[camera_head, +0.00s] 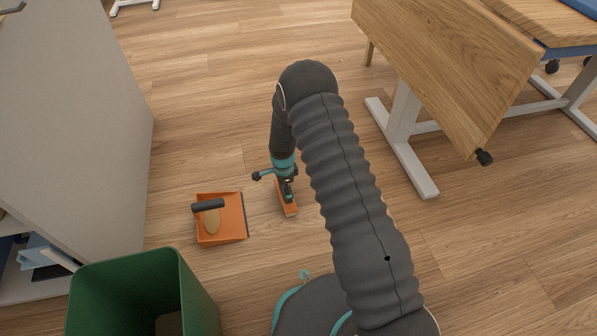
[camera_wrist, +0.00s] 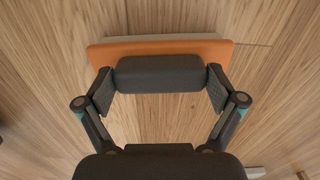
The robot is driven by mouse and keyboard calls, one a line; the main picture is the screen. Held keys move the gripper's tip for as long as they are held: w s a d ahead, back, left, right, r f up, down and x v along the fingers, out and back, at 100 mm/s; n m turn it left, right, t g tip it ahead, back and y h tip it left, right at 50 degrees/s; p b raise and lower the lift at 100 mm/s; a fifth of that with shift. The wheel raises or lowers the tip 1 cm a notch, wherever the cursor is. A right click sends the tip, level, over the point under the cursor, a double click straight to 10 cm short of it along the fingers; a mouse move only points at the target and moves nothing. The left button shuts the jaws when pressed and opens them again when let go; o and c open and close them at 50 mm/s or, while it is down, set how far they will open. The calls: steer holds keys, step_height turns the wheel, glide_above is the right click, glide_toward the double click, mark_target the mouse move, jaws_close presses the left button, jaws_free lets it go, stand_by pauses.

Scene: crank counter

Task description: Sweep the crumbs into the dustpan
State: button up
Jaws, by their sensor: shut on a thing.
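An orange dustpan (camera_head: 232,228) with a dark handle lies on the floor left of my gripper in the head view. A tan oval patch shows in it; I cannot tell if this is crumbs. An orange brush (camera_head: 290,209) is under my gripper (camera_head: 287,187), at or close to the floor, a short gap right of the dustpan. In the wrist view, my gripper (camera_wrist: 160,88) is shut on the dark grip of the brush (camera_wrist: 160,48), with its orange body and pale edge beyond. I cannot make out loose crumbs on the floor.
A green bin (camera_head: 125,285) stands at the lower left, near the dustpan. A grey cabinet (camera_head: 75,120) is at the left. A tilted wooden tabletop (camera_head: 445,65) on white legs (camera_head: 403,150) is at the right. The floor beyond the dustpan is clear.

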steer(key=shift+w+d, duration=0.15)
steer(key=shift+d, duration=0.8)
steer(key=shift+w+d, duration=0.15)
steer(key=shift+d, duration=0.8)
steer(key=r, duration=0.1)
steer(key=r+p, duration=0.1)
steer(key=shift+d+r, duration=0.3)
steer(key=shift+d, duration=0.05)
steer(key=shift+r+p, duration=1.35)
steer(key=shift+r, duration=1.4)
steer(key=shift+r, duration=0.1)
